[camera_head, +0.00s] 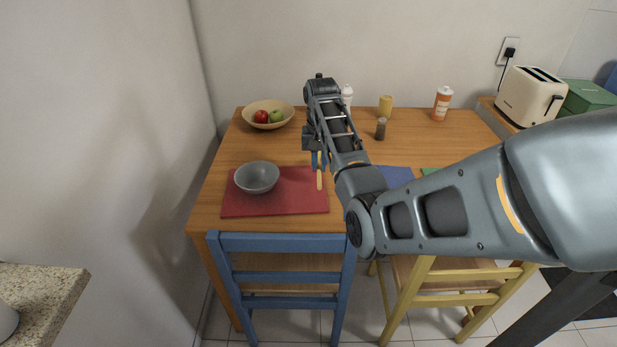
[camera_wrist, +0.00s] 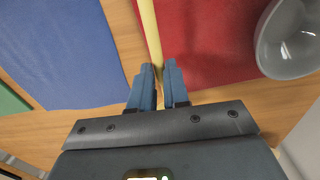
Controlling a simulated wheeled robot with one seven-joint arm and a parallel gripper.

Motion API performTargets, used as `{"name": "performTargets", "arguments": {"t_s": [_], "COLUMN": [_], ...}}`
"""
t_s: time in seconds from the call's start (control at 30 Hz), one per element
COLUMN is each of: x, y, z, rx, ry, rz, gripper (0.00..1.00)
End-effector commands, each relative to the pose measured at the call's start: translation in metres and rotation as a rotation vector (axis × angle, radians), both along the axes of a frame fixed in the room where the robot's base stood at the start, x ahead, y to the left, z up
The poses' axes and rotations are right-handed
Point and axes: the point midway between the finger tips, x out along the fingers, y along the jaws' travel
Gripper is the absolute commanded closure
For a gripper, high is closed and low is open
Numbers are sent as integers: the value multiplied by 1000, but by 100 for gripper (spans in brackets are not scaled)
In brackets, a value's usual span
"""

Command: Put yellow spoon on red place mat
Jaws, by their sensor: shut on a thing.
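The yellow spoon (camera_head: 319,178) is held by my gripper (camera_head: 318,163) near the right edge of the red place mat (camera_head: 262,207). In the wrist view the spoon's yellow handle (camera_wrist: 149,28) runs up from between the fingertips of my gripper (camera_wrist: 160,80), which are shut on it. It overlaps the left edge of the red place mat (camera_wrist: 205,45) there. I cannot tell whether the spoon touches the mat. The spoon's far end lies out of the wrist view.
A grey bowl (camera_head: 257,178) stands on the red mat's left part, also in the wrist view (camera_wrist: 268,45). A blue mat (camera_head: 397,176) lies to the right. A fruit bowl (camera_head: 249,123), yellow cup (camera_head: 386,105) and bottle (camera_head: 441,105) stand behind. A blue chair (camera_head: 280,243) stands in front.

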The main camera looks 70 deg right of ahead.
Motion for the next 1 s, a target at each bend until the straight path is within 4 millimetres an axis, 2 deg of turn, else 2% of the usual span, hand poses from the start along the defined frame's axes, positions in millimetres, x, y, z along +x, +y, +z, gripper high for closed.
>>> {"name": "performTargets", "arguments": {"t_s": [0.2, 0.27, 0.5, 0.6, 0.97, 1.0], "x": [18, 19, 19, 19, 19, 19], "y": [15, 16, 17, 16, 16, 16], "z": [-14, -16, -47, -54, -58, -58], "rx": [-1, 0, 1, 0, -1, -1], "ry": [0, 0, 1, 0, 0, 0], "rz": [-1, -1, -2, -2, -2, -2], "gripper": [100, 100, 100, 100, 100, 84]}}
